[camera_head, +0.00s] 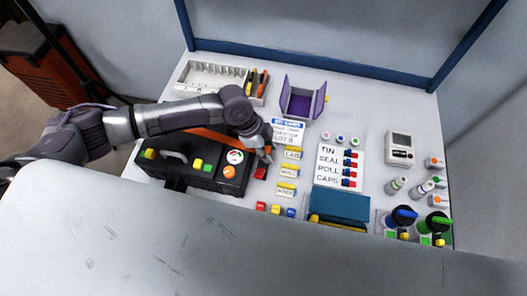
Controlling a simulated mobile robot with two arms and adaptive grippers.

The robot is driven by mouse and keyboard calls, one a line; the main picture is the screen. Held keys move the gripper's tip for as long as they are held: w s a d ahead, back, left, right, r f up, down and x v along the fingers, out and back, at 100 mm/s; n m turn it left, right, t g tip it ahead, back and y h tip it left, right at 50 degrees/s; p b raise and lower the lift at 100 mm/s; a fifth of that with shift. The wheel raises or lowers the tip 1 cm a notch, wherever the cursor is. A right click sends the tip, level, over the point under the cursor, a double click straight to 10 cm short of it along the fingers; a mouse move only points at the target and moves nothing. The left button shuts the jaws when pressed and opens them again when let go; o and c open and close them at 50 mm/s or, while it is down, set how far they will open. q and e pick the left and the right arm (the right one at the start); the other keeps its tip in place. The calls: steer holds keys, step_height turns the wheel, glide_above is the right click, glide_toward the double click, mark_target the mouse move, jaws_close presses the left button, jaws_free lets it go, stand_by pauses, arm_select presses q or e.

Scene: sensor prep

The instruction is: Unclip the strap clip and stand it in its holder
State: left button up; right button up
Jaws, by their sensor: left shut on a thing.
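My left gripper (264,156) points down at the right end of a black case (204,176) with an orange strap (205,137). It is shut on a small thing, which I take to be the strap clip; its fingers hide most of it. A small red piece (260,173) shows just below the fingertips, and I cannot tell whether it belongs to the clip. I cannot tell for sure which thing is the clip's holder. A white slotted rack (212,77) with a few upright coloured pieces stands at the back left. My right gripper is not in view.
A purple open box (301,103) stands behind the gripper. Labelled blocks (288,172) and a white word card (339,168) lie to the right. A teal pouch (340,206), a grey meter (400,148) and several knobs fill the right side. A blue-edged back panel bounds the table.

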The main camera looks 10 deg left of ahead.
arm_select(q)
steer(key=s+d+r+p, duration=0.1)
steer(key=s+d+r, duration=0.4)
steer(key=d+r, duration=0.2)
steer(key=shift+d+r+p, duration=0.2)
steer(key=shift+d+p, duration=0.2)
steer(key=shift+d, duration=0.4)
steer(key=a+p, duration=0.3)
steer(key=a, duration=1)
steer(key=shift+s+f+p, duration=0.2)
steer(key=shift+f+p, duration=0.2)
steer(key=shift+f, duration=0.05)
steer(key=a+p, duration=0.1)
steer(key=a, duration=1.2)
steer(key=shift+s, duration=0.15)
